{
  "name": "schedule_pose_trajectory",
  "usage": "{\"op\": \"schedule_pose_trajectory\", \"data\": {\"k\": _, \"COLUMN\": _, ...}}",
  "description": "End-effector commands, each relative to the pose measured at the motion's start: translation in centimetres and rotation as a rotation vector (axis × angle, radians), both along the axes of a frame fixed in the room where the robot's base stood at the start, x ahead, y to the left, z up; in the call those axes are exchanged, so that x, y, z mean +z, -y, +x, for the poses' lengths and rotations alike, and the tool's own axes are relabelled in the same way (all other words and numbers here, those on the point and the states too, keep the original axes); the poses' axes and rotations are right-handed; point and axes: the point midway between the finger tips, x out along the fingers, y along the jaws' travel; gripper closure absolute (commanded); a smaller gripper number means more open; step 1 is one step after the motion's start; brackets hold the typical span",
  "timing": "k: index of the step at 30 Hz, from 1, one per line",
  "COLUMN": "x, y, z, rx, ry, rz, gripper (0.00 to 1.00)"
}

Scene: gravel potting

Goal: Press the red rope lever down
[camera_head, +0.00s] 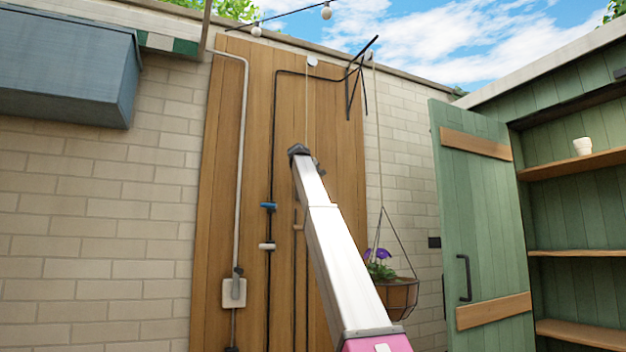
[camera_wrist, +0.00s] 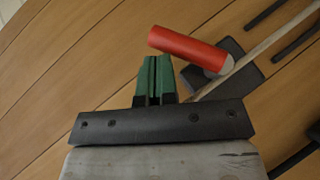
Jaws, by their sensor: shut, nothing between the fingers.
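The red lever (camera_wrist: 188,48) shows in the wrist view as a smooth red cylinder with a grey end, beside a dark block (camera_wrist: 228,72) on the wooden boards. My gripper (camera_wrist: 154,62) has green fingers pressed together with nothing between them. Its tips are just left of and below the lever in the picture; I cannot tell whether they touch it. A pale rope or strip (camera_wrist: 272,42) runs from near the lever to the upper right. In the head view my arm covers the middle of the wooden panel (camera_head: 230,150), and I cannot make out the red lever there.
A blue handle (camera_head: 268,206) and a white handle (camera_head: 267,246) sit on a black pipe left of my arm. A hanging flower basket (camera_head: 398,296) is to its right. An open green cabinet door (camera_head: 480,220) and shelves stand further right. A grey box (camera_head: 70,62) is upper left.

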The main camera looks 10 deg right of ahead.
Motion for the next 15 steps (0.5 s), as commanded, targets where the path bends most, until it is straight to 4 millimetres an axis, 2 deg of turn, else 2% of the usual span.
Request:
{"op": "schedule_pose_trajectory", "data": {"k": 6, "x": -0.4, "y": 0.7, "z": 0.1, "rx": 0.000, "ry": 0.000, "rz": -0.001, "gripper": 1.00}}
{"op": "schedule_pose_trajectory", "data": {"k": 12, "x": -0.7, "y": 1.5, "z": 0.5, "rx": 0.000, "ry": -0.045, "rz": 0.137, "gripper": 1.00}}
{"op": "schedule_pose_trajectory", "data": {"k": 15, "x": -1.1, "y": 1.7, "z": 0.4, "rx": 0.000, "ry": -0.043, "rz": 0.130, "gripper": 1.00}}
